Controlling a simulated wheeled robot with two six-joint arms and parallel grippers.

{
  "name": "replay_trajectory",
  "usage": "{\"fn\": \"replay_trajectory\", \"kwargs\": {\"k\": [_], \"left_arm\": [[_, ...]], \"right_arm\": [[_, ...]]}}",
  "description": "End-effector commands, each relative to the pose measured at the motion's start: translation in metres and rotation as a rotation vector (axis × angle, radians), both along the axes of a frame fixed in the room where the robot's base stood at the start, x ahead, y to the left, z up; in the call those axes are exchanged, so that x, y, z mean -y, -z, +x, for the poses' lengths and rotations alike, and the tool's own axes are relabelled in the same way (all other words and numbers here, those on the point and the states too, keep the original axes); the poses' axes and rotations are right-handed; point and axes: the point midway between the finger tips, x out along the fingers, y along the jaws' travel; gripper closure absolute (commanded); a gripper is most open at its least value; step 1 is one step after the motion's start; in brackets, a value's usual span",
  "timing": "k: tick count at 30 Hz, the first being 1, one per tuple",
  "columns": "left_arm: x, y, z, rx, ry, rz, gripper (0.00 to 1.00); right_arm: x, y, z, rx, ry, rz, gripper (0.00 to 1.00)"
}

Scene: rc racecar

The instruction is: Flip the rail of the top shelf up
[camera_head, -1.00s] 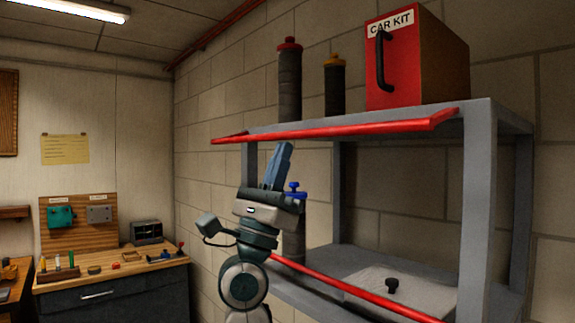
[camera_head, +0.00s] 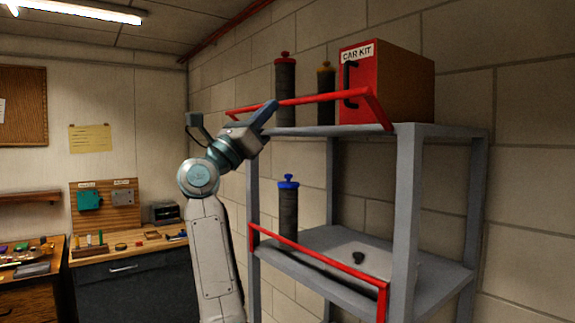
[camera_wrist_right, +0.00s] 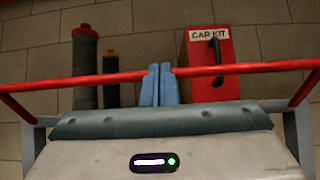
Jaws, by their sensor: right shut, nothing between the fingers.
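The top shelf's red rail (camera_head: 318,98) stands raised above the front edge of the grey top shelf (camera_head: 345,131), its side arms sloping up from the shelf corners. It crosses in front of the items there. My right gripper (camera_head: 270,108) is shut and empty, its blue fingers at the rail's left part. In the right wrist view the closed fingers (camera_wrist_right: 160,84) overlap the middle of the rail (camera_wrist_right: 105,80); I cannot tell whether they touch it. My left gripper is not in view.
On the top shelf stand the red CAR KIT box (camera_head: 410,85), a red-capped canister (camera_head: 285,75) and a yellow-capped canister (camera_head: 326,80). The lower shelf has its own red rail (camera_head: 320,262) and a blue-capped canister (camera_head: 288,210). A workbench (camera_head: 130,245) stands at the left.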

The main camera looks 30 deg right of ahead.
Motion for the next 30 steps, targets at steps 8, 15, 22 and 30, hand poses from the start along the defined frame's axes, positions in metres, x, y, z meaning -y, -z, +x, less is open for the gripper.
{"fn": "replay_trajectory", "kwargs": {"k": [8, 15, 22, 30], "left_arm": [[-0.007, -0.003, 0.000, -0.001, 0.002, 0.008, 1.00], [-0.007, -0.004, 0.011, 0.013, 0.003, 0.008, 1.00], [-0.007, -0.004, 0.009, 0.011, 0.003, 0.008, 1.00], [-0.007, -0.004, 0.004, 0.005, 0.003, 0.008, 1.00]], "right_arm": [[0.013, -0.026, 0.010, 0.001, 0.002, -0.003, 1.00], [0.018, -0.032, 0.011, 0.001, -0.001, -0.003, 1.00], [0.018, -0.032, 0.010, 0.001, -0.001, -0.003, 1.00], [0.018, -0.032, 0.011, 0.000, 0.000, -0.003, 1.00]]}}
